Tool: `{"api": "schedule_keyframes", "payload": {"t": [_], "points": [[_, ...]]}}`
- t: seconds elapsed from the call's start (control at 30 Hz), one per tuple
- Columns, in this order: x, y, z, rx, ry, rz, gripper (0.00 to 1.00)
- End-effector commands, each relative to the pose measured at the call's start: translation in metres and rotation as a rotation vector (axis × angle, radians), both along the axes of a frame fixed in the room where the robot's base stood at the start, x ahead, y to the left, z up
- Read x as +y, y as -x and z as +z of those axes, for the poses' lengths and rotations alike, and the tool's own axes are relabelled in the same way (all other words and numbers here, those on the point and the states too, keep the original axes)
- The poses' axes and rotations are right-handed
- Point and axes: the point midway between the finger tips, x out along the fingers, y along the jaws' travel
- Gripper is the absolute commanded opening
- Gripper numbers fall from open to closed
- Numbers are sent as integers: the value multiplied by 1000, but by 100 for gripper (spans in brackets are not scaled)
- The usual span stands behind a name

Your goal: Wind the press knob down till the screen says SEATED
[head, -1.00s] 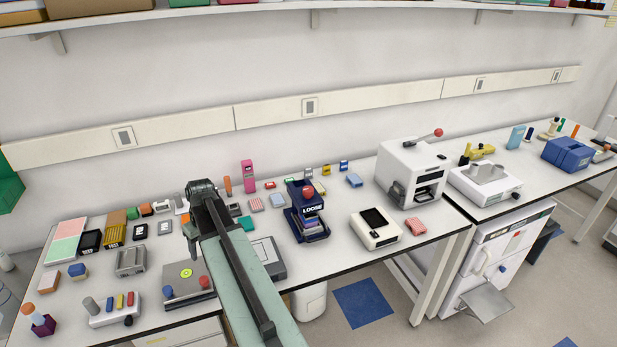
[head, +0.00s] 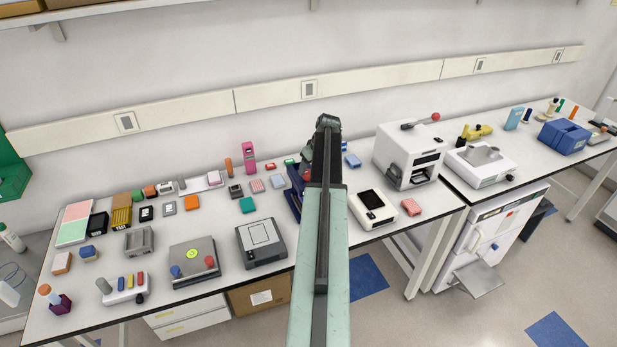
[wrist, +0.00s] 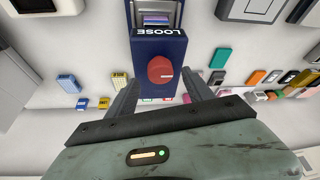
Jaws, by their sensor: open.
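The press is a dark blue unit (wrist: 143,62) with a round red knob (wrist: 160,70) on its top face. Its screen (wrist: 159,31) reads LOOSE, upside down in the wrist view. My gripper (wrist: 163,86) is open, its two fingers spread to either side of the press's lower end in that view, with the knob between and just beyond the tips. Nothing is held. I cannot tell the height of the fingers over the knob. In the head view my arm hides most of the press, and only a blue strip (head: 293,200) shows to its left.
A white device with a dark screen (head: 371,209) stands right of the press, and a white machine with a red-tipped lever (head: 394,165) behind it. A grey flat unit (head: 262,262) stands to the left. Small coloured blocks lie around, including a teal one (head: 247,205).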

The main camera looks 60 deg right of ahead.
Motion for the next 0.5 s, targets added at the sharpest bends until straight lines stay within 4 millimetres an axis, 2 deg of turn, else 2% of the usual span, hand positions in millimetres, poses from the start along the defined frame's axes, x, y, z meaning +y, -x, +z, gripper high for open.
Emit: {"api": "schedule_keyframes", "payload": {"t": [0.03, 0.2, 0.5], "points": [[-2, -4, -19, 0, 0, 1, 60], [-6, -14, -41, 0, 0, 1, 60], [-6, -16, -41, 1, 0, 1, 60]]}}
